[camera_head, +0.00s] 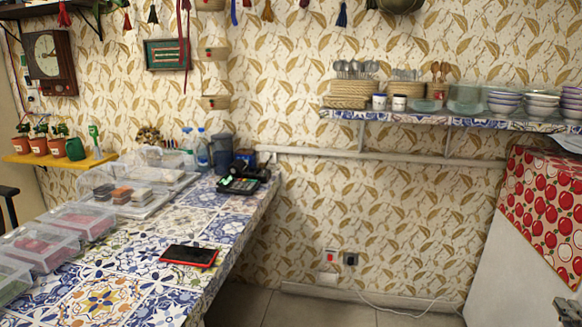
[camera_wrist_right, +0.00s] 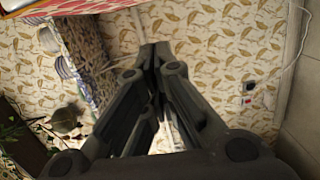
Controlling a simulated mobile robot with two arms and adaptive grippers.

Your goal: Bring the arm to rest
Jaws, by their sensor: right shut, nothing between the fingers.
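My right gripper (camera_wrist_right: 160,55) fills the middle of the right wrist view, its dark fingers shut together with nothing between them. It is in the air and apart from the wall and shelf behind it. In the head view only a small dark part of it (camera_head: 567,312) shows at the lower right corner, in front of a white panel. My left gripper cannot be made out in the head view.
A tiled counter (camera_head: 140,262) on the left holds a red-edged phone (camera_head: 189,255), a card terminal (camera_head: 239,185) and clear boxes (camera_head: 83,221). A wall shelf (camera_head: 470,122) carries bowls (camera_head: 543,105) and plates. The floor between is clear.

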